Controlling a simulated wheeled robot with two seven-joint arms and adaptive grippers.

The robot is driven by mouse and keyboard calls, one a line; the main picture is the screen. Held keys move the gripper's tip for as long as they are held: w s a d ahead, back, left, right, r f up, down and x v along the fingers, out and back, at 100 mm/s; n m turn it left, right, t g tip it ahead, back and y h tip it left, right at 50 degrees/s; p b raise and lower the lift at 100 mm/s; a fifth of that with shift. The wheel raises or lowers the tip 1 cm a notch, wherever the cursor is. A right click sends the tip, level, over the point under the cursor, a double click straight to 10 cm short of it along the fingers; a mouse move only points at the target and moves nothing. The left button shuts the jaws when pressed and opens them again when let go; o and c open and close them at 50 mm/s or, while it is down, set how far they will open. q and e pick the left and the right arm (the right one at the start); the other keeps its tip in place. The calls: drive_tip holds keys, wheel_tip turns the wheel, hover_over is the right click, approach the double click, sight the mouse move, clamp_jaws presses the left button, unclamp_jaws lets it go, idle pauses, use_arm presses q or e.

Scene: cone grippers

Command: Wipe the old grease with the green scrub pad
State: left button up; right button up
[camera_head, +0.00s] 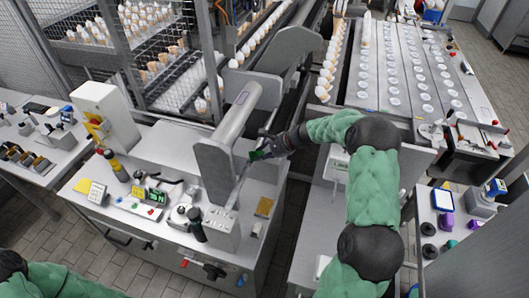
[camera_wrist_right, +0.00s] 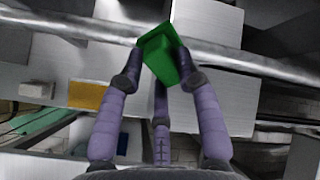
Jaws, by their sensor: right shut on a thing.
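My right gripper (camera_head: 264,152) reaches in from the right to the grey machine housing in the middle of the head view. It is shut on the green scrub pad (camera_wrist_right: 160,50), which sits between the purple fingers in the right wrist view. In the head view only a small bit of the green pad shows at the fingertips. The pad is close to a grey metal bar and housing; I cannot tell if it touches them. I cannot make out the old grease. My left arm shows only as a green sleeve at the bottom left; its gripper is out of view.
A worktop (camera_head: 150,222) holds bottles, a green-digit display (camera_head: 155,197) and small tools. Conveyor rows of cones (camera_head: 328,70) run behind. A table of white discs (camera_head: 410,60) stands at the right.

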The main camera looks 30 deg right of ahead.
drive_tip(key=shift+s+a+b, duration=0.5)
drive_tip(key=shift+s+a, duration=0.9)
drive_tip(key=shift+a, duration=0.25)
drive_tip(key=shift+s+a+b, duration=0.55)
drive_tip(key=shift+s+a, duration=0.5)
drive_tip(key=shift+a, duration=0.15)
drive_tip(key=shift+d+r, duration=0.1)
drive_tip(key=shift+r, duration=0.05)
drive_tip(key=shift+p+v, duration=1.45)
drive_tip(key=shift+v, duration=1.45)
